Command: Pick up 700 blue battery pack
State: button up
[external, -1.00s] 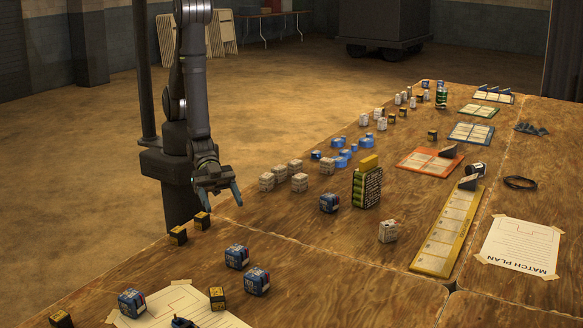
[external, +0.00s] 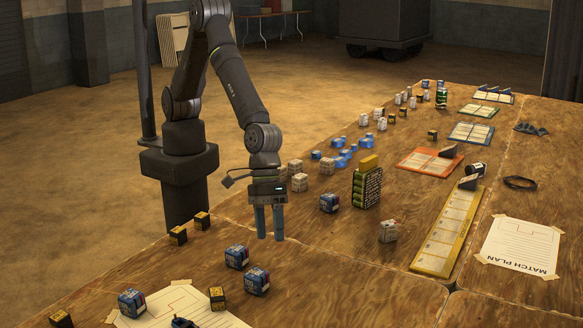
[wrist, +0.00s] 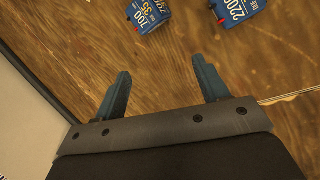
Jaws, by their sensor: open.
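In the wrist view a blue battery pack marked 700 (wrist: 147,14) lies at the top, ahead of and apart from the fingers. A second blue pack marked 2200 (wrist: 237,10) is to its right, cut by the frame edge. In the external view blue packs stand in front of my gripper (external: 270,236), one (external: 237,257) just left of it and another (external: 257,282) nearer the camera. I cannot tell from their labels there which is the 700. My gripper points down, open and empty, and it also shows in the wrist view (wrist: 161,68).
More blue packs stand at the front left (external: 132,303) and right of the gripper (external: 329,203). Small yellow-black blocks (external: 178,236) sit near the left table edge. Pale packs (external: 299,182) and a green-celled pack (external: 367,187) stand farther back. A table seam (wrist: 290,97) shows at right.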

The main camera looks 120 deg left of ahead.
notch_tip(320, 180, up, 7)
jog(key=w+d+n+g, duration=0.1)
jog(key=w+n+g, duration=0.15)
jog(key=n, duration=0.25)
jog(key=h, duration=0.1)
send_near(258, 272)
jog(key=shift+g, duration=0.45)
jog(key=x, duration=0.5)
jog(key=shift+w+d+f, duration=0.1)
jog(key=shift+w+d, duration=0.1)
jog(key=shift+x, duration=2.95)
jog(key=shift+w+a, duration=0.15)
jog(key=shift+w, duration=0.05)
jog(key=c, duration=1.2)
